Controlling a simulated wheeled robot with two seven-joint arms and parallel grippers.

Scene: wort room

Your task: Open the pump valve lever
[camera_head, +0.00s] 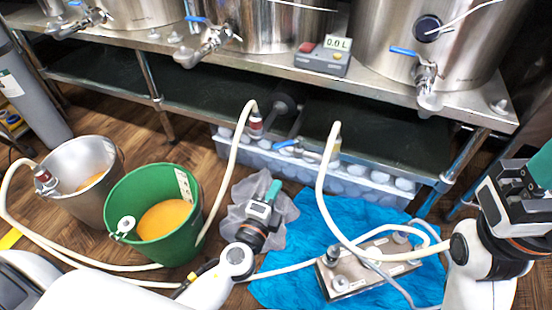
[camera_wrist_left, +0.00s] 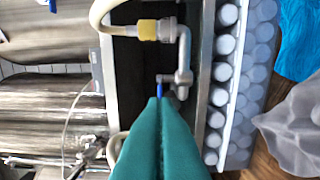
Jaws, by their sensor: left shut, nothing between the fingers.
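The pump valve lever (camera_head: 287,144) is a small blue handle on the metal pump fittings under the steel shelf, in the middle of the head view. In the left wrist view the blue lever (camera_wrist_left: 159,88) shows just beyond my fingertips, beside a metal elbow pipe (camera_wrist_left: 184,62). My left gripper (camera_head: 273,188) has teal fingers pressed together, empty, and sits in front of and below the lever in the head view. Its fingers also fill the bottom of the wrist view (camera_wrist_left: 159,100). Whether they touch the lever cannot be told. My right gripper (camera_head: 540,165) is partly cut off at the right edge.
A clear bin of cans (camera_head: 350,184) stands behind the left gripper. A green bucket (camera_head: 118,200) and a steel bucket (camera_head: 110,160) hold orange liquid at left. White hoses (camera_head: 322,190) loop around. A plate device (camera_head: 345,280) lies on a blue cloth (camera_head: 290,288).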

